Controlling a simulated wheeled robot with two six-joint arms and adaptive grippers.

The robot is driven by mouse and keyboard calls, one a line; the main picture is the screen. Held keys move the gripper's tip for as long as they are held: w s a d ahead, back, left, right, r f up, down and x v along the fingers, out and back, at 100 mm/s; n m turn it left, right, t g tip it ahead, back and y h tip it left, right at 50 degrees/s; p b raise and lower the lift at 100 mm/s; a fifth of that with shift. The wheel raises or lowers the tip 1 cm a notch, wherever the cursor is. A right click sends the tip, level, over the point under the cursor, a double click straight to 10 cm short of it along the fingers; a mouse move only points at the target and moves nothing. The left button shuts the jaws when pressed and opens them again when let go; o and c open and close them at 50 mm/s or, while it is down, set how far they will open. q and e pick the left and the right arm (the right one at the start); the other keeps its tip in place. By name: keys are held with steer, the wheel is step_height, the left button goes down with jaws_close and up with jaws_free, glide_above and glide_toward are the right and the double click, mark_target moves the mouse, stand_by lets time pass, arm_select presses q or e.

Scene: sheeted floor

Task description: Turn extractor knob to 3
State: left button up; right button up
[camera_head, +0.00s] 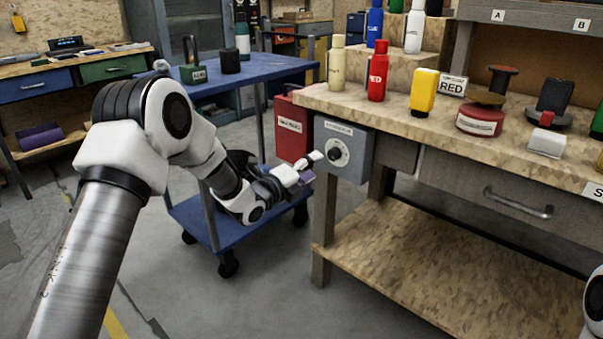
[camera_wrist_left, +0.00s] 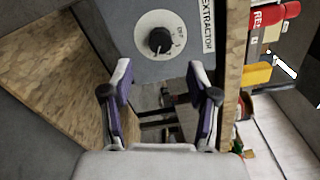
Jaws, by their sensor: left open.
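The extractor box (camera_head: 345,148) is grey and fixed to the left end of the workbench. Its round white dial carries a dark knob (camera_head: 336,154). In the left wrist view the knob (camera_wrist_left: 159,40) is black on the white dial, ahead of the fingers. Part of the word EXTRACTOR shows beside it; the dial marks are too small to read surely. My left gripper (camera_head: 309,166) is just left of the knob in the head view. In the left wrist view the left gripper (camera_wrist_left: 164,80) is open, its two fingers apart with nothing between them. My right gripper is not seen.
The wooden workbench (camera_head: 400,118) holds a red bottle (camera_head: 377,75), a yellow container (camera_head: 423,95) and other items. A red box (camera_head: 292,128) is behind my left gripper. A blue cart (camera_head: 262,68) stands left of the bench. Floor between cart and bench is open.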

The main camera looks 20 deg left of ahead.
arm_select(q)
steer(key=v, duration=0.4)
steer(key=shift+s, duration=0.25)
